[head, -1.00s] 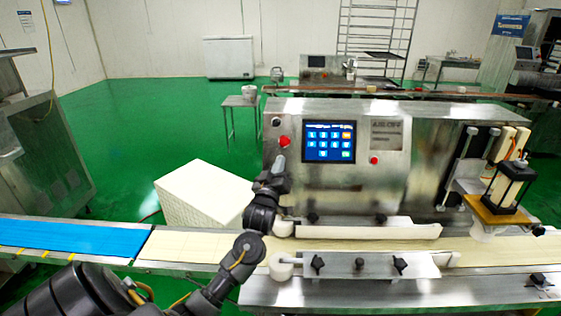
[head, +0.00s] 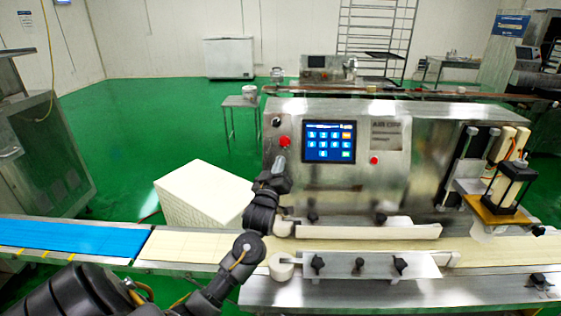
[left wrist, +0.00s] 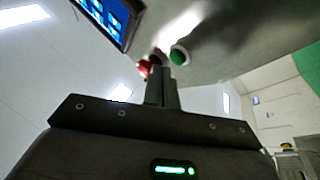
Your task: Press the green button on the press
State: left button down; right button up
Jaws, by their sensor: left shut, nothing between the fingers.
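The press (head: 400,188) is a steel machine with a blue touch screen. In the left wrist view, the green button (left wrist: 180,55) is round and sits on the steel panel near a red button (left wrist: 144,69). In the head view the green button cannot be made out; my gripper covers the panel below the red button (head: 284,141). My left gripper (head: 281,158) is shut and empty, pointing up at the panel. In the left wrist view its fingertips (left wrist: 160,70) are close to the panel, between the two buttons; contact cannot be told. My right gripper is not in view.
The touch screen (head: 329,142) is right of my gripper, with another red button (head: 374,160) beyond it. A conveyor belt (head: 190,246) runs along the front. A pale block (head: 203,193) stands behind the belt, left of my arm.

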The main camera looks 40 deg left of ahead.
pick_arm(q)
jog(key=shift+w+a+f, duration=0.1)
dwell(0.4)
jog(key=shift+w+a+f, duration=0.1)
jog(key=shift+w+a, duration=0.05)
jog(key=shift+w, duration=0.05)
jog(key=shift+w+a+f+b, duration=0.15)
jog(key=shift+w+a+b, duration=0.05)
jog(key=shift+w+b, duration=0.1)
dwell(0.8)
dwell(0.4)
jog(key=shift+s+d+r+p, duration=0.3)
jog(key=shift+s+d+p, duration=0.15)
jog(key=shift+s+p, duration=0.2)
jog(key=shift+w, duration=0.1)
